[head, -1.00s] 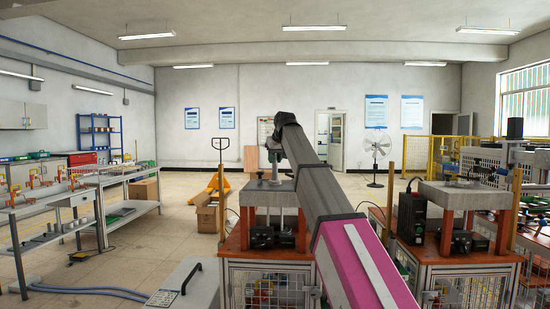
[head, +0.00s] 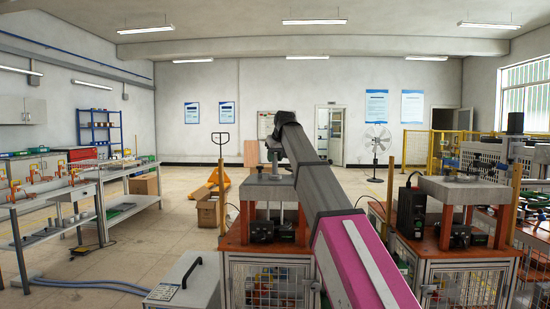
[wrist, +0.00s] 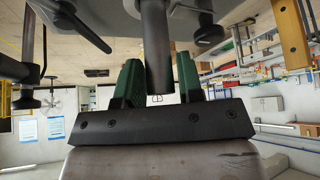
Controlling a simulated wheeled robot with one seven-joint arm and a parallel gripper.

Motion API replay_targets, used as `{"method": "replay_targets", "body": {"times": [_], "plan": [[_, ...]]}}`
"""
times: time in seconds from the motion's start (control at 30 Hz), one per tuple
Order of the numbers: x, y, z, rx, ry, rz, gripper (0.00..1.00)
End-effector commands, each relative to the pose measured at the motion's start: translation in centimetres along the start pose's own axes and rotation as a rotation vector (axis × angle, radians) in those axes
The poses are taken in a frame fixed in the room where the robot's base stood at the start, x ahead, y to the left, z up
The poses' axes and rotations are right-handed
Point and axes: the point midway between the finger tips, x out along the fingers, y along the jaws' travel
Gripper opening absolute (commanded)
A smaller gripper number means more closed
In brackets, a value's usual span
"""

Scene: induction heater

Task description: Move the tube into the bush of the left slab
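The left slab (head: 255,191) is a grey block on orange posts above a caged workbench, left of my arm in the head view. My gripper (head: 274,160) is above it. In the wrist view, which looks upside down, my gripper's green fingers (wrist: 158,80) close from both sides on a dark upright tube (wrist: 157,45). The tube extends away from the fingers toward the grey slab surface (wrist: 108,14). The bush is not clearly visible, and I cannot tell whether the tube end is inside it.
A black lever (wrist: 78,22) and a dark knob (wrist: 208,32) stand near the tube. A similar right slab (head: 465,190) has a black box (head: 411,212) beside it. A grey machine (head: 187,285) sits on the floor at front left. Open floor lies further left.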

Motion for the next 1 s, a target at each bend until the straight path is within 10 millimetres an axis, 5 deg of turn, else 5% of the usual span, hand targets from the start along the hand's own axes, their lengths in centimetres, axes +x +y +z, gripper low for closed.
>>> {"method": "replay_targets", "body": {"times": [0.47,1.0], "plan": [[-0.8,0.0,0.0,0.000,0.000,0.000,0.56],[-9.7,0.0,0.0,0.000,0.001,0.000,0.56]]}}
